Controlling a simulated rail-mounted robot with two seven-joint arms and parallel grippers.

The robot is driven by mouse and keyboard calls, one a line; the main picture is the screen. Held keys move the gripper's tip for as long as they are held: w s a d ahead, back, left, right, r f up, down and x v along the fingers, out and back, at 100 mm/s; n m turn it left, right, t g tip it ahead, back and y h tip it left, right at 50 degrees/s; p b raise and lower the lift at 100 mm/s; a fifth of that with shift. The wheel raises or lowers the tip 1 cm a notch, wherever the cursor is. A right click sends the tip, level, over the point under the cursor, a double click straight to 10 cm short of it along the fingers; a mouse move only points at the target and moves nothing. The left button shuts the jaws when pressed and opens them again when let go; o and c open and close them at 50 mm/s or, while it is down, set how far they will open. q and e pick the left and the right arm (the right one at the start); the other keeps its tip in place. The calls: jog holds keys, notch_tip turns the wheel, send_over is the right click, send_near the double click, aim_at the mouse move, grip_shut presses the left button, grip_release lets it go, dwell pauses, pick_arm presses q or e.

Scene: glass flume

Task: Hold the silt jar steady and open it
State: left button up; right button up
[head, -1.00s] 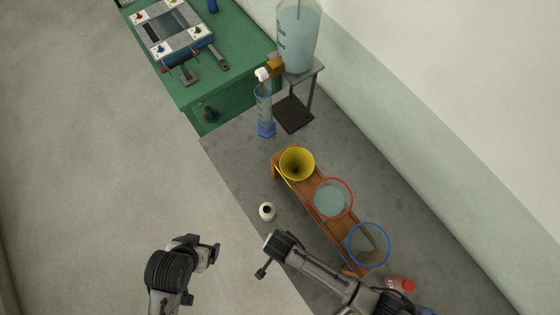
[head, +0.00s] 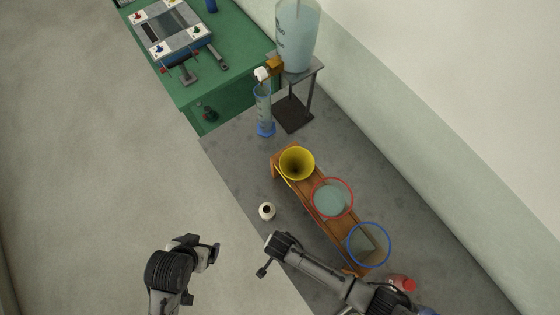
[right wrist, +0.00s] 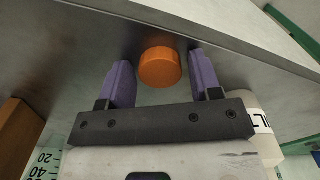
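The small white jar (head: 267,211) stands upright on the grey bench near its left edge, with a dark round centre on top, apart from both grippers. In the right wrist view a pale jar (right wrist: 247,98) with a label ending in "LT" is partly hidden behind my gripper. My right gripper (right wrist: 159,62) is open; an orange cap (right wrist: 160,68) shows between its purple fingers, with gaps on both sides. Whether the cap rests on something is unclear. My left gripper (head: 213,252) is left of the bench edge, away from the jar; its finger opening is unclear.
A wooden stand (head: 323,212) holds a yellow funnel (head: 297,163) and red- and blue-rimmed round vessels, right of the jar. A blue-based cylinder (head: 264,110) and a raised tank (head: 297,38) stand farther back. A red-capped bottle (head: 403,284) is near my right arm.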

jog(key=shift+o, duration=0.7)
jog(key=shift+r, duration=0.1)
